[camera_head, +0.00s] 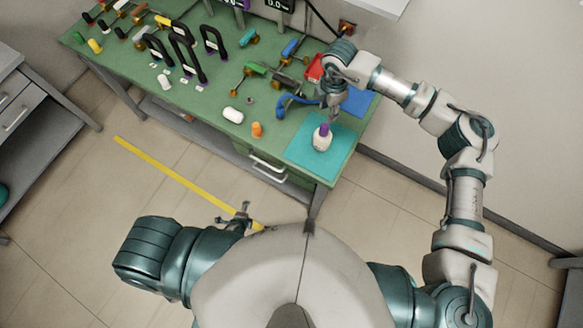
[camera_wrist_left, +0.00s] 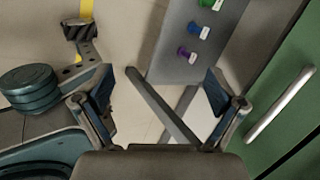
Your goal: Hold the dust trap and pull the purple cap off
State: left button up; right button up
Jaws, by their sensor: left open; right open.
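The dust trap (camera_head: 321,141) is a small white container standing on a teal mat (camera_head: 299,153) at the near right corner of the green bench. Its purple cap (camera_head: 324,129) sits on top. My right gripper (camera_head: 334,113) is open, pointing down just above and behind the cap; it is hard to tell if the fingertips touch it. My left gripper (camera_head: 240,217) is low in front of the bench, away from the trap. In the left wrist view its open fingers (camera_wrist_left: 164,108) are empty, with floor and a grey shelf between them.
The green bench (camera_head: 205,97) carries several tools, clamps and valves toward the back. A white bottle (camera_head: 233,115) and an orange piece (camera_head: 257,129) lie left of the mat. A blue hook-shaped tool (camera_head: 293,101) is behind it. A drawer handle (camera_wrist_left: 281,105) juts from the bench front.

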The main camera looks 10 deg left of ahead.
aim_at(322, 138)
jog(key=shift+a, duration=0.1)
pick_arm(q)
jog(key=w+d+r+m+t+h, duration=0.1)
jog(key=w+d+r+m+t, duration=0.25)
jog(key=w+r+m, duration=0.45)
jog(key=w+d+r+m+t+h, duration=0.25)
jog(key=d+r+m, duration=0.25)
jog(key=r, duration=0.5)
jog(key=d+r+m+t+h, duration=0.25)
jog(key=d+r+m, duration=0.25)
jog(key=r, duration=0.4)
jog(key=d+r+m+t+h, duration=0.1)
jog(key=d+r+m+h, duration=0.2)
jog(key=d+r+m, duration=0.4)
jog(key=shift+n, duration=0.5)
jog(key=x, duration=0.5)
jog(key=a+r+x, duration=0.1)
jog(key=x, duration=0.4)
jog(key=w+x, duration=0.1)
jog(key=x, duration=0.4)
jog(key=shift+w+a+r, duration=0.15)
jog(key=shift+w+a, duration=0.05)
grip_shut()
